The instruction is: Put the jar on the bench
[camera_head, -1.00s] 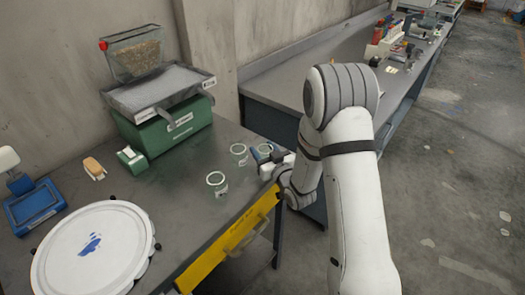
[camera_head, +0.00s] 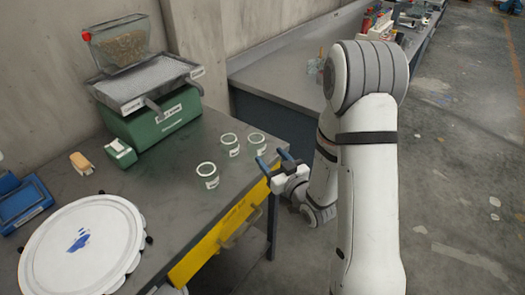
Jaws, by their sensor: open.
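Three small glass jars with pale rims and white labels stand upright on the dark bench (camera_head: 160,205): a front jar (camera_head: 208,176), a middle jar (camera_head: 231,145) and a right jar (camera_head: 257,144) near the bench's right edge. I cannot tell which one the task means. My gripper (camera_head: 272,161) is open and empty, with its two blue fingers pointing towards the right jar. It is just to the right of that jar and apart from it, over the bench's edge.
A green box (camera_head: 165,122) with a grey tray and a glass bin of grains stands at the back. A round white lid-like disc (camera_head: 84,245) lies front left. A yellow panel (camera_head: 215,240) hangs on the bench front. A second long bench (camera_head: 290,80) runs behind.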

